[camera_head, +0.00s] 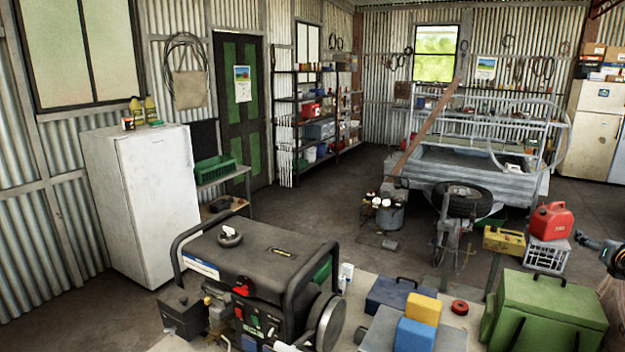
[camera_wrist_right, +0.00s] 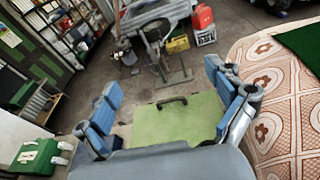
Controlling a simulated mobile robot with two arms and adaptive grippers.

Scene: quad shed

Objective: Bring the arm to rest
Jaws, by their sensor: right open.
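My right gripper (camera_wrist_right: 163,108) is open in the right wrist view, its blue-padded fingers spread wide with nothing between them. Beyond the fingers lies a green box (camera_wrist_right: 178,122) with a dark handle, apart from the gripper as far as I can tell. Most of the right arm is out of that view. My left gripper is in neither view.
A black generator (camera_head: 255,265) stands at front left. Blue and yellow blocks (camera_head: 424,309) sit left of the green box. A red fuel can (camera_head: 552,221) rests on a white crate (camera_head: 546,257) behind it. A patterned cloth (camera_wrist_right: 285,110) covers a surface at right in the wrist view.

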